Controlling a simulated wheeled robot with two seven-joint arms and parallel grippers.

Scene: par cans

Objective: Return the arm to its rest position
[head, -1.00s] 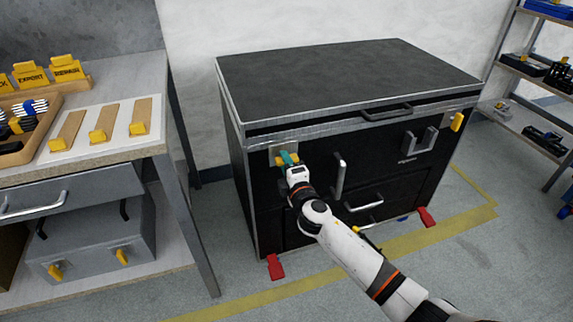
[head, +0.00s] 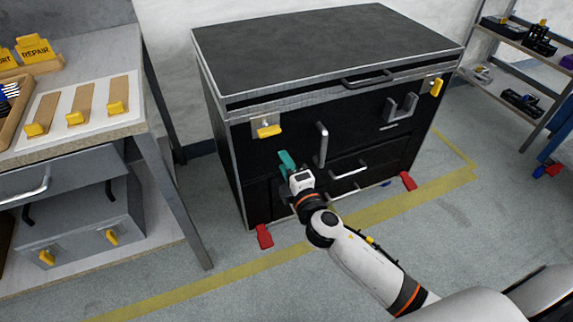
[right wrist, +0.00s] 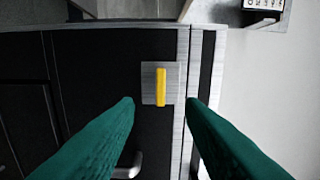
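My right gripper (head: 287,163) has teal fingers and hangs in front of the black case (head: 330,50), below its left yellow latch (head: 268,131). In the right wrist view, the two fingers (right wrist: 161,108) are spread apart with nothing between them. The yellow latch (right wrist: 161,87) on its square metal plate shows beyond the fingertips, clear of them. In the head view, the latch's yellow part lies roughly level at the bottom of its plate. My left gripper is not in view.
A workbench (head: 95,150) with yellow-tipped wooden pieces stands at the left. Red wheel pedals (head: 264,236) stick out at the case's foot. The case front has protruding handles (head: 321,145). A shelf rack (head: 520,60) is at the right. Floor in front is open.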

